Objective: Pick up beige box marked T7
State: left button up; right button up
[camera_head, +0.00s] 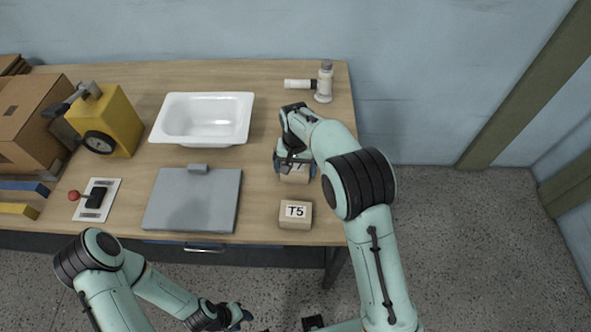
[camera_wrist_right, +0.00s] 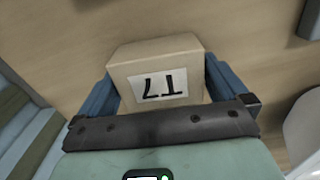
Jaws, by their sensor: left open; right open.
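The beige box marked T7 (camera_wrist_right: 157,62) shows in the right wrist view, its label upside down, sitting between the two blue fingers of my right gripper (camera_wrist_right: 155,95). In the head view the same box (camera_head: 294,175) is mostly hidden under my right gripper (camera_head: 294,166), near the table's right side. My right gripper is open with a finger on either side of the box. My left gripper (camera_head: 240,316) is open and empty, low in the head view, off the front of the table.
A second beige box marked T5 (camera_head: 295,215) stands nearer the front edge. A white tub (camera_head: 203,118), grey panel (camera_head: 193,199), yellow machine (camera_head: 105,120) and cardboard boxes (camera_head: 27,118) are to the left. A white bottle-like item (camera_head: 324,84) stands at the back right.

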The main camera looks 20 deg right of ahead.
jog(key=c, duration=0.8)
